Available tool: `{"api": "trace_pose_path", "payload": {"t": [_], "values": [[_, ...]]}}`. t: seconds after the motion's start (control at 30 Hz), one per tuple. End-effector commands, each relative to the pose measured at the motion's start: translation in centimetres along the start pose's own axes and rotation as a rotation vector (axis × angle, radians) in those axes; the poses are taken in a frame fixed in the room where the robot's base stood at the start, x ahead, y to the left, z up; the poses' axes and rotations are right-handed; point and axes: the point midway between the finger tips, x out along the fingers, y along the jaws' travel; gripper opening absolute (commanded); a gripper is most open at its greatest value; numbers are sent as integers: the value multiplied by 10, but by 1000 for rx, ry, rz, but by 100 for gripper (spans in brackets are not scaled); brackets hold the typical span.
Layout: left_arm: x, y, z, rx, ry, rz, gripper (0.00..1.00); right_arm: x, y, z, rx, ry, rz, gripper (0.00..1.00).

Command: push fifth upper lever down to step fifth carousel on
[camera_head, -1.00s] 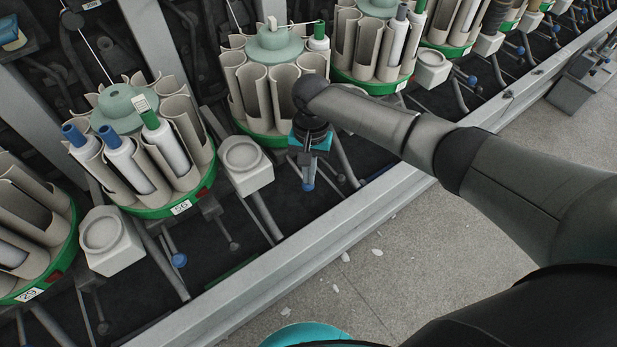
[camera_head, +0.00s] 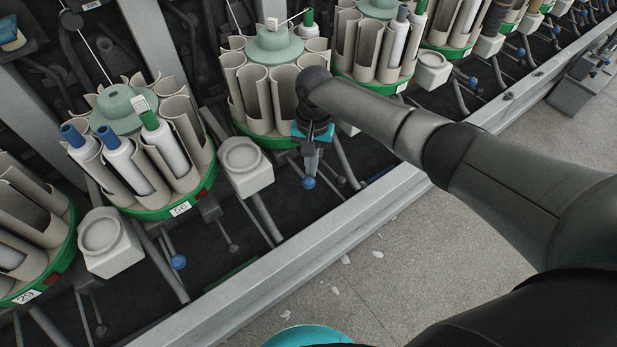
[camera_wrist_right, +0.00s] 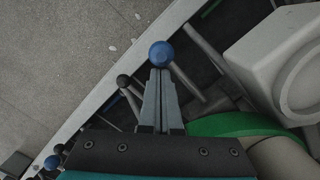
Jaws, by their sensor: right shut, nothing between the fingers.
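My right gripper (camera_head: 311,172) is shut and empty, pointing down in front of a green-rimmed carousel (camera_head: 255,98). A lever's blue ball knob (camera_head: 309,183) shows right at its fingertips. In the right wrist view the closed fingers (camera_wrist_right: 160,78) end at this blue knob (camera_wrist_right: 161,53); whether they touch it I cannot tell. My wrist covers part of the carousel and most of the lever. The carousel has beige open pockets and a pale green hub (camera_head: 275,44); a green-topped bobbin (camera_head: 308,20) stands at its back right. My left gripper is not in view.
Carousel 50 (camera_head: 181,209) with several bobbins stands to the left. A white box with a round recess (camera_head: 246,167) lies between the two carousels. Another blue knob (camera_head: 178,262) is lower left. A grey rail (camera_head: 330,225) runs along the front, with open floor beyond.

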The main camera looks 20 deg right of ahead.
Motion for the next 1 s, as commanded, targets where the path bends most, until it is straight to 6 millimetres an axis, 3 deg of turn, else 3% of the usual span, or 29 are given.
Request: {"api": "trace_pose_path", "payload": {"t": [0.2,0.4,1.0], "values": [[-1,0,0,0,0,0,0,13,1,27,-5,-11,4,0],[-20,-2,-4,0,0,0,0,-26,-1,36,-10,-15,6,0],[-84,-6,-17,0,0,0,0,-81,0,30,2,-3,1,0]]}}
